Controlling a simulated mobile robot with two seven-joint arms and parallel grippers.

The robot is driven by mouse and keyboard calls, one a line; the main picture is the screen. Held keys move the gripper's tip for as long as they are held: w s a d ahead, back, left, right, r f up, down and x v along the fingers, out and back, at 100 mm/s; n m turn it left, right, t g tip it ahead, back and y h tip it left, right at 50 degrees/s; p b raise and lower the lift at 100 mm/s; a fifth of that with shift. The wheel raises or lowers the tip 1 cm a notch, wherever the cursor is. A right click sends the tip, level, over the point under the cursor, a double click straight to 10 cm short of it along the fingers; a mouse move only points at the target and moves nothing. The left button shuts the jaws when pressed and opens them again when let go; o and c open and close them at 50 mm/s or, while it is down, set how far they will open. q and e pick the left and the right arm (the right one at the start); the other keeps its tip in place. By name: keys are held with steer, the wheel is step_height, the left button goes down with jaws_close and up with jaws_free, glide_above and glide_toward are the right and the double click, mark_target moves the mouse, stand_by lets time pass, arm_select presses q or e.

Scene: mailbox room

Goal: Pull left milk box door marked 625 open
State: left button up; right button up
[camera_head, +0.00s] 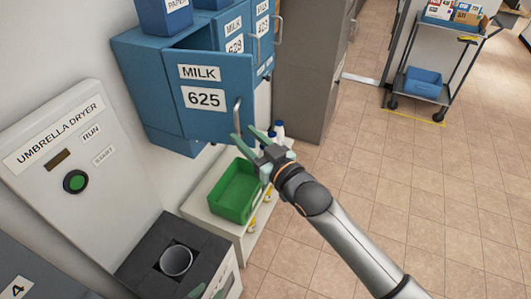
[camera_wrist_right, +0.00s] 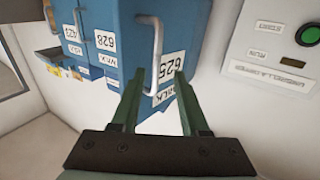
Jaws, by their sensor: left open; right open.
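The blue milk box door marked 625 (camera_head: 206,118) stands partly open in the head view, with a dark gap behind its top edge. Its pale vertical handle (camera_head: 237,113) is on the door's right side. My right gripper (camera_head: 243,133) is open and empty at the lower end of this handle; contact cannot be told. In the right wrist view, the handle (camera_wrist_right: 155,60) shows ahead, between the open fingers (camera_wrist_right: 158,72) in the picture, and the 625 label is upside down. My left gripper is not in view.
Other blue milk boxes (camera_head: 232,30) adjoin at the right. Below are a green bin (camera_head: 236,192) on a white shelf and several bottles. An umbrella dryer (camera_head: 80,150) stands left. A grey cabinet (camera_head: 310,70) and a cart (camera_head: 440,60) are beyond; tiled floor at right is open.

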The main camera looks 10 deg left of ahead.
steer(key=v, duration=0.7)
steer(key=shift+s+d, duration=0.25)
steer(key=s+d+f+m+g+h, duration=0.1)
steer(key=s+d+f+m+h, duration=0.1)
steer(key=s+d+f, duration=0.5)
steer(key=s+d+f+m+g+h, duration=0.1)
steer(key=s+d+f+h, duration=0.3)
steer(key=f, duration=0.8)
steer(key=s+d+f+m+g+h, duration=0.1)
steer(key=s+d+f+m+h, duration=0.2)
steer(key=s+d+f, duration=0.6)
steer(key=shift+s+d+f+m+g+h+p, duration=0.15)
steer(key=shift+s+d+m+g+h+p, duration=0.15)
steer(key=shift+s+d+g+h+p, duration=0.1)
steer(key=shift+w, duration=0.15)
